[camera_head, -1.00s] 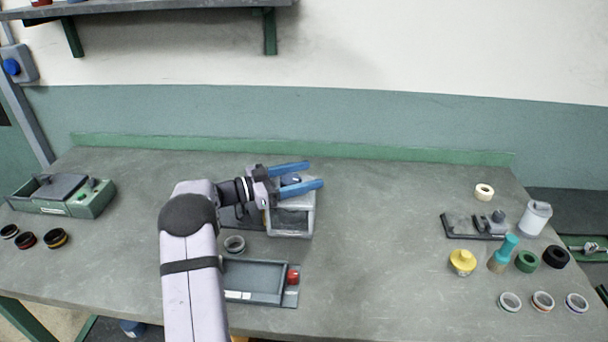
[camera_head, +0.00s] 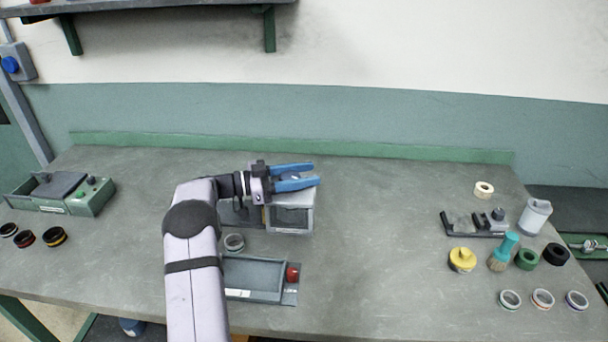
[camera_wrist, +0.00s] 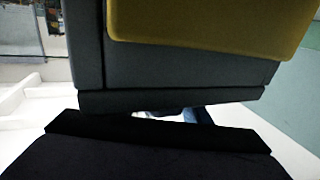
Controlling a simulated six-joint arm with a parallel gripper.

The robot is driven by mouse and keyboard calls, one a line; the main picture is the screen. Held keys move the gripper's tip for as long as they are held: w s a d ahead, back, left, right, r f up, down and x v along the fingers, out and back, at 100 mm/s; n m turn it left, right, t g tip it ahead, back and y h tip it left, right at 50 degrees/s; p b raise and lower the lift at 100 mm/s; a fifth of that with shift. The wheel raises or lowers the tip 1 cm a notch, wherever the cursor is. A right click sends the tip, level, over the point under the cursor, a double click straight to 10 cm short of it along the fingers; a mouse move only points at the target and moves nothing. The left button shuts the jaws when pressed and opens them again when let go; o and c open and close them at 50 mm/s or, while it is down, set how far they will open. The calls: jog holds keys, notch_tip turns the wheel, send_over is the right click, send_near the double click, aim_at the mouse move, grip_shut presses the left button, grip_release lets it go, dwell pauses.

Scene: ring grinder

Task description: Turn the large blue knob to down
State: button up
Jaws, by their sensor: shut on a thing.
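The large blue knob (camera_head: 289,177) is on top of the grey grinder box (camera_head: 291,219) in the head view, mostly hidden between my fingers. My gripper (camera_head: 314,175) reaches over the box from the left, its two blue fingers pointing right. The fingers are shut on the knob, one on its far side and one on its near side. Which way the knob points cannot be read. The wrist view is largely filled by a dark grey body with a yellow panel (camera_wrist: 210,25); only a small bit of blue shows below it, and the knob cannot be made out.
A grey tray (camera_head: 252,262) with a red button (camera_head: 292,274) lies in front of the grinder, and a grey ring (camera_head: 234,242) sits nearby. A green device (camera_head: 95,197) stands at left. Rings, a brush (camera_head: 504,251) and a white bottle (camera_head: 536,215) stand at right. The middle right is clear.

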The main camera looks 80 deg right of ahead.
jog(key=shift+r, duration=0.1)
jog(key=o, duration=1)
jog(key=shift+o, duration=0.2)
jog(key=shift+b+v, duration=1.1)
jog(key=shift+v, duration=2.6)
